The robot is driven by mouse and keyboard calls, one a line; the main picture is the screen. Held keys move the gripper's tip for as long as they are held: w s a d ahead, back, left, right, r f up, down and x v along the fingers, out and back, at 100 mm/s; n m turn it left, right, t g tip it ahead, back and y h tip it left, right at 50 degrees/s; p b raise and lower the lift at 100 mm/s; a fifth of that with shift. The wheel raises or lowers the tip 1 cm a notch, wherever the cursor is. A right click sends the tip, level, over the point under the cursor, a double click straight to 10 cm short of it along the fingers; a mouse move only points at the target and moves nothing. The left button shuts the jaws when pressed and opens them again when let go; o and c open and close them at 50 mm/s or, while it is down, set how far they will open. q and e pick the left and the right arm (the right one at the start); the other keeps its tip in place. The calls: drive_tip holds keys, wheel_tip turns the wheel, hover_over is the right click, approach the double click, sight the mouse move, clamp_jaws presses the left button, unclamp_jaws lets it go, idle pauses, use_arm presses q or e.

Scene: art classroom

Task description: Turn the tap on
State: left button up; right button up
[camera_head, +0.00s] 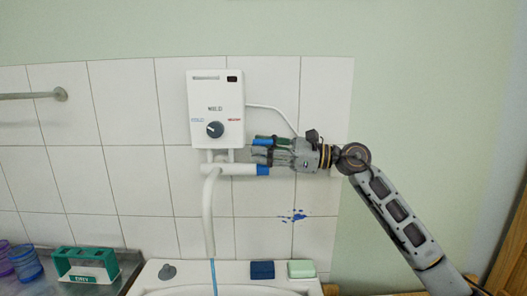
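The tap is a white pipe fitting (228,169) under a white wall-mounted water heater (215,96). Its long white spout (208,210) hangs down toward the basin. A blue end piece (263,170) sits at the fitting's right end. My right gripper (262,149) comes in from the right, sideways, with its fingers just above and beside that blue end. Blue and green show at the fingertips. The fingers are small and overlap, so I cannot tell their opening or whether they touch the tap. My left gripper is not in view.
A white basin (235,289) lies below, with a blue block (262,270) and a pale green block (301,269) on its back edge. A thin blue line runs below the spout. Green holder (85,265) and cups (26,263) stand left. A rail (30,96) is on the wall.

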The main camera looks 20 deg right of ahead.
drive_tip(key=shift+s+r, duration=0.2)
drive_tip(key=shift+r, duration=0.1)
drive_tip(key=shift+s+d+f, duration=0.1)
drive_tip(key=v, duration=1.1)
drive_tip(key=shift+d+f, duration=0.2)
drive_tip(key=shift+d, duration=0.15)
